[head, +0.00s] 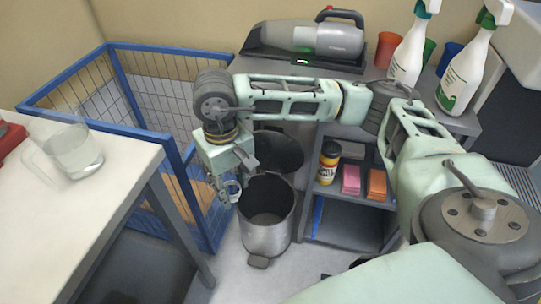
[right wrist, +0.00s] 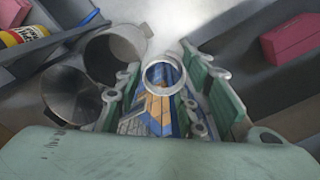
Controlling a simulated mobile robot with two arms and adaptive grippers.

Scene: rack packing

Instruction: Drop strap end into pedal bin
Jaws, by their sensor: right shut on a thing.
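The pedal bin (head: 268,236) is a metal cylinder standing on the floor, its dark lid (head: 279,152) raised at the back. Its open mouth also shows at the upper left of the right wrist view (right wrist: 117,52). My right gripper (head: 229,189) is just left of the bin's rim and above it, not over the mouth. The piece is hard to make out in the head view. My left gripper is out of view.
A blue-framed mesh cage (head: 150,128) stands behind and left of the bin. A white table (head: 110,170) with a glass jug (head: 72,152) is at left. A shelf unit (head: 345,200) with a yellow bottle (head: 328,163) is at right. A handheld vacuum (head: 305,38) lies on top.

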